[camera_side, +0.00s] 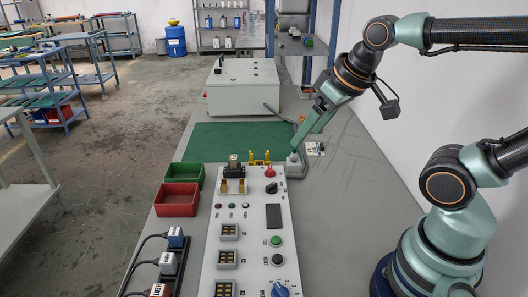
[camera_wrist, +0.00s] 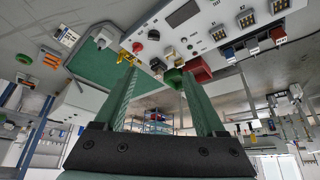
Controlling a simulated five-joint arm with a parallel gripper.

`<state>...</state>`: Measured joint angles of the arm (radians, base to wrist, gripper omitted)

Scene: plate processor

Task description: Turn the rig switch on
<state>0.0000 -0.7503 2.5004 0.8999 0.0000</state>
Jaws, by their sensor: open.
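No label that reads as the rig switch is legible. The white control panel (camera_side: 248,218) carries a black rotary knob (camera_side: 271,187), a red knob (camera_side: 270,171), a blue knob (camera_side: 281,289) and round buttons. A small grey box (camera_side: 294,168) with a cable stands at its far right corner; a small white plate (camera_side: 316,149) lies beyond it. My gripper (camera_side: 296,151) points down, its tips at or just above the grey box; contact is unclear. In the wrist view my gripper (camera_wrist: 159,70) has its fingers apart with nothing between them. The panel (camera_wrist: 205,30) shows upside down there.
A green mat (camera_side: 235,142) lies behind the panel, with a white box (camera_side: 243,90) further back. Red (camera_side: 177,200) and green (camera_side: 186,170) bins stand left of the panel. Yellow posts (camera_side: 260,158) rise near its far edge. A wall stands at right.

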